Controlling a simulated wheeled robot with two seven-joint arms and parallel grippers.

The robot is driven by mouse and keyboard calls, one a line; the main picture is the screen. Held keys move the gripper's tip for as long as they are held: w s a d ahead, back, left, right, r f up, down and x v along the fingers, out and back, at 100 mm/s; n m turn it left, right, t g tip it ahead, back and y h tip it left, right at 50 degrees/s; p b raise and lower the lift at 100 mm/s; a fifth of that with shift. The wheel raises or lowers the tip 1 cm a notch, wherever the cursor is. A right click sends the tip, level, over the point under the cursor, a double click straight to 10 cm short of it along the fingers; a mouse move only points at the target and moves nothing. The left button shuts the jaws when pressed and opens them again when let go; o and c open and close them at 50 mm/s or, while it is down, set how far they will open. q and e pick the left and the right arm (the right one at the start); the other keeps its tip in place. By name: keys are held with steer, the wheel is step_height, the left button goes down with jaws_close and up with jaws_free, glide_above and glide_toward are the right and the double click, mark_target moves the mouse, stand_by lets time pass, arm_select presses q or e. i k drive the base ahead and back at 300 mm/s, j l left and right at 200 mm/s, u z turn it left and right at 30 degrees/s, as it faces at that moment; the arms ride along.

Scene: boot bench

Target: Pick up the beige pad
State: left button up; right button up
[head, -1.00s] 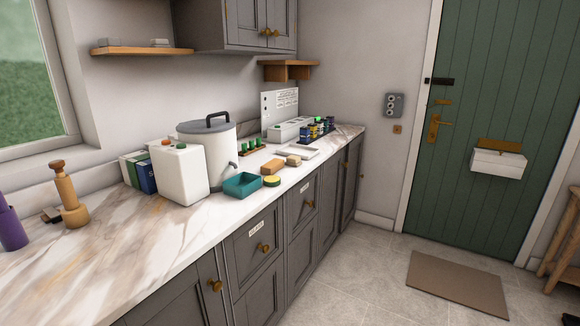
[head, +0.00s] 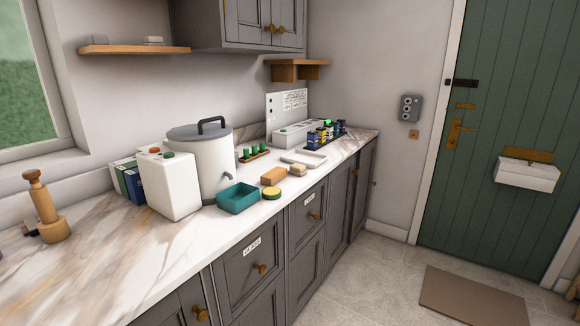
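A small beige block (head: 298,169), which looks like the beige pad, lies on the marble counter. It sits just right of a larger tan-orange block (head: 273,176) and in front of a pale shallow tray (head: 304,158). Its top and front show, and nothing covers it. Neither of my grippers shows in the head view.
The counter (head: 130,265) also holds a teal bin (head: 237,198), a yellow-green round pad (head: 271,193), a white jug (head: 168,184) and a white lidded urn (head: 203,165). A wooden stamp-like tool (head: 46,210) stands at left. The front left counter is clear.

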mark_target(296, 169)
steer(key=i+l+u, duration=0.15)
steer(key=i+l, duration=0.15)
steer(key=i+l+u, duration=0.2)
steer(key=i+l, duration=0.15)
steer(key=i+l+u, duration=0.15)
steer(key=i+l, duration=0.2)
steer(key=i+l+u, duration=0.15)
steer(key=l, duration=0.35)
steer(key=i+l+u, duration=0.15)
steer(key=i+l, duration=0.2)
steer(key=l, duration=0.15)
steer(key=i+l+u, duration=0.2)
steer(key=l, duration=0.3)
steer(key=i+l+u, duration=0.15)
steer(key=l, duration=0.35)
steer(key=i+l+u, duration=0.15)
steer(key=l, duration=0.4)
steer(key=i, duration=0.1)
